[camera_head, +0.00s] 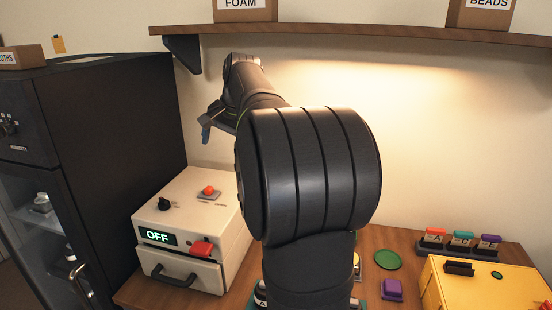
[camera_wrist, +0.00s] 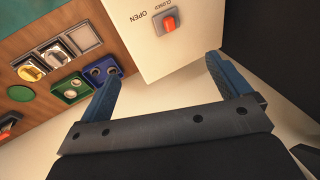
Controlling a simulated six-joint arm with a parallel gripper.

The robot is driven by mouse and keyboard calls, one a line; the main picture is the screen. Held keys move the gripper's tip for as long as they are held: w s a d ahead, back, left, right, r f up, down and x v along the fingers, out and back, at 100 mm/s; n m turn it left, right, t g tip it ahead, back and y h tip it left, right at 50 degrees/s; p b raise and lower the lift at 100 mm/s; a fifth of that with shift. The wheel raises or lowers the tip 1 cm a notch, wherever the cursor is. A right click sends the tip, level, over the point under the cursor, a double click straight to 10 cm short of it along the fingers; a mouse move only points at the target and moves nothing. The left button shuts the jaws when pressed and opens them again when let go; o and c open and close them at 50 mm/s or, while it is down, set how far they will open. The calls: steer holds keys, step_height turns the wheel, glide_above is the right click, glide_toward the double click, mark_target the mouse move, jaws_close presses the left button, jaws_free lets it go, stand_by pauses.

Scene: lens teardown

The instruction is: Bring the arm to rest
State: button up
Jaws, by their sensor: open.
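My arm rises through the middle of the head view and hides much of the bench behind it. My gripper (camera_head: 208,124) is at the far left end of the arm, raised above the white box with the OFF display (camera_head: 190,215). In the wrist view my gripper (camera_wrist: 162,85) shows two blue fingers spread wide, with nothing between them.
A dark cabinet (camera_head: 105,120) stands at left. A shelf (camera_head: 360,34) with boxes runs above. On the wooden bench are a green disc (camera_head: 387,259), a purple block (camera_head: 392,289), a yellow case (camera_head: 470,290) and lettered blocks (camera_head: 461,239). Open air lies right of my arm.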

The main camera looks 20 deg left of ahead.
steer(key=shift+o, duration=0.2)
steer(key=shift+a+f, duration=0.1)
steer(key=shift+a, duration=1.05)
steer(key=x, duration=0.9)
steer(key=shift+f, duration=0.35)
steer(key=shift+a, duration=0.1)
steer(key=v, duration=1)
